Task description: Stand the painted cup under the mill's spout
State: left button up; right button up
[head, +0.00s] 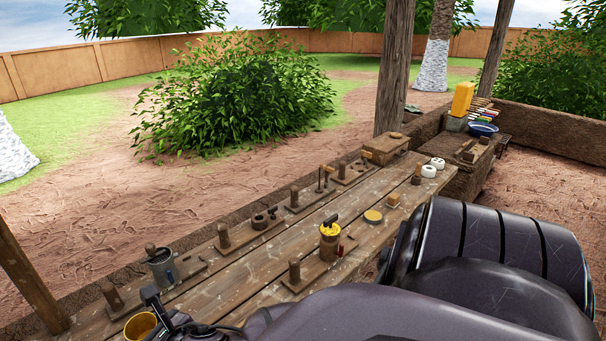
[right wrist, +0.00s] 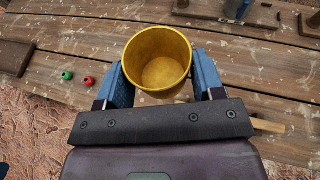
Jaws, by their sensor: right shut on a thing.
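The painted cup (right wrist: 157,60) is yellow, open at the top and empty. In the right wrist view it sits between the two blue fingers of my right gripper (right wrist: 160,75), which is shut on it. In the head view the cup (head: 140,325) is at the bottom left, over the near left end of the bench, partly cut by the frame edge. I cannot tell whether it touches the planks. A grey metal vessel with a wooden knob (head: 162,268) stands on a board just beyond it. A yellow device with a black crank (head: 330,242) stands farther right. I cannot make out a spout on either. My left gripper is not in view.
The wooden bench (head: 250,272) runs away to the right, with several peg boards (head: 248,231) along its far side. A yellow lid (head: 373,216), a wooden block (head: 393,200) and white pots (head: 429,171) lie farther along. Red (right wrist: 89,81) and green (right wrist: 67,75) beads lie left of the gripper.

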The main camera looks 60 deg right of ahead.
aim_at(345, 244)
jog(key=k+l+u, duration=0.1)
jog(key=k+l, duration=0.2)
jog(key=l, duration=0.3)
jog(key=k+l+u, duration=0.1)
jog(key=k+l, duration=0.2)
jog(key=l, duration=0.25)
jog(key=k+l+u, duration=0.1)
jog(key=k+l, duration=0.2)
jog(key=l, duration=0.25)
jog(key=k+l, duration=0.35)
jog(key=l, duration=0.15)
jog(key=k+l+u, duration=0.15)
jog(key=k+l, duration=0.2)
jog(key=l, duration=0.15)
